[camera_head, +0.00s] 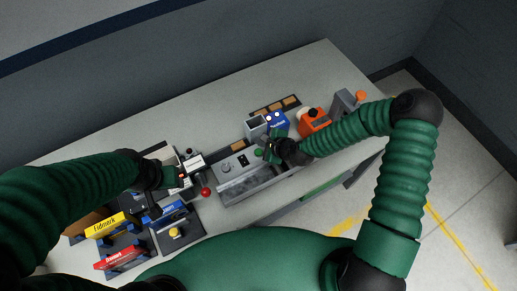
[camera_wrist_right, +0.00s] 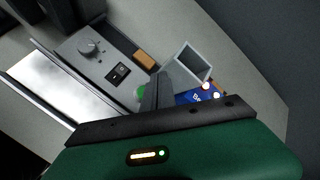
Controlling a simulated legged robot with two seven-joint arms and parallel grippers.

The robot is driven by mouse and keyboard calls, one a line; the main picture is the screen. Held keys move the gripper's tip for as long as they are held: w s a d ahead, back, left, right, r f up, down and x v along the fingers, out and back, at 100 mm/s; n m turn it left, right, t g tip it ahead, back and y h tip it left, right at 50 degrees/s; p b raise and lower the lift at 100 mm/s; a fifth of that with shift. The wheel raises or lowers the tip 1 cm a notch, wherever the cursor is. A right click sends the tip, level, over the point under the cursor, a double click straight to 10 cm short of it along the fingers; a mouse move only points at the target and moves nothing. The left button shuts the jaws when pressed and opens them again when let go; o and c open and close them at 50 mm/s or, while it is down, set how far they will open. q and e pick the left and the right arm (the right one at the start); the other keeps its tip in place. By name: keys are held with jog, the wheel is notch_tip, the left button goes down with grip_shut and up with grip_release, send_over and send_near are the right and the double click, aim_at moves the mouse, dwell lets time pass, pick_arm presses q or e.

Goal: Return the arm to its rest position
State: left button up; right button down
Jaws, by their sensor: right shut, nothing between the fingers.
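My right arm (camera_head: 405,175), green and ribbed, reaches in from the right and bends back over the bench. Its black right gripper (camera_head: 268,152) is shut and empty above the grey machine with a trough (camera_head: 245,182). In the right wrist view the closed fingers (camera_wrist_right: 155,92) stand in front of a grey open-topped box (camera_wrist_right: 186,60) and a blue box (camera_wrist_right: 200,97), partly hiding the blue one. My left arm (camera_head: 75,190) comes in from the left. Its left gripper (camera_head: 180,177) is beside a small machine with a red ball knob (camera_head: 205,191); its fingers are too small to read.
Orange containers (camera_head: 314,121) stand at the bench's right, near my right forearm. Yellow (camera_head: 112,225) and red (camera_head: 119,258) labelled boxes lie at the lower left. The bench top (camera_head: 230,95) is bare toward the wall. Floor (camera_head: 460,190) is open at right.

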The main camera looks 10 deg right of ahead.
jog(key=shift+f, duration=0.15)
jog(key=s+f+n+b, duration=0.1)
jog(key=s+d+n+g+b, duration=0.1)
jog(key=n, duration=0.1)
jog(key=shift+s+f+n+b, duration=0.15)
jog(key=shift+f+n+b, duration=0.15)
jog(key=shift+f+b, duration=0.1)
jog(key=s+d+n+b, duration=0.1)
jog(key=n, duration=0.1)
jog(key=s+d+n+g+h+b, duration=0.1)
jog(key=s+d+n+b, duration=0.1)
jog(key=s+d+f+n+g+h+b, duration=0.1)
jog(key=s+n, duration=0.1)
jog(key=n, duration=0.1)
jog(key=shift+d, duration=0.2)
jog(key=s+d+r+n+g+h+b, duration=0.1)
jog(key=s+d+r+n+b, duration=0.1)
jog(key=s+n, duration=0.3)
jog(key=s+d+r+n+g+h+b, duration=0.1)
jog(key=s+d+r+n+b, duration=0.2)
jog(key=s+d+n+b, duration=0.1)
jog(key=shift+s+d+r+n+h+b, duration=0.25)
jog(key=shift+s+r+n+h, duration=0.2)
jog(key=shift+s, duration=0.55)
jog(key=shift+s+a, duration=0.1)
jog(key=shift+a, duration=0.15)
jog(key=shift+d, duration=0.1)
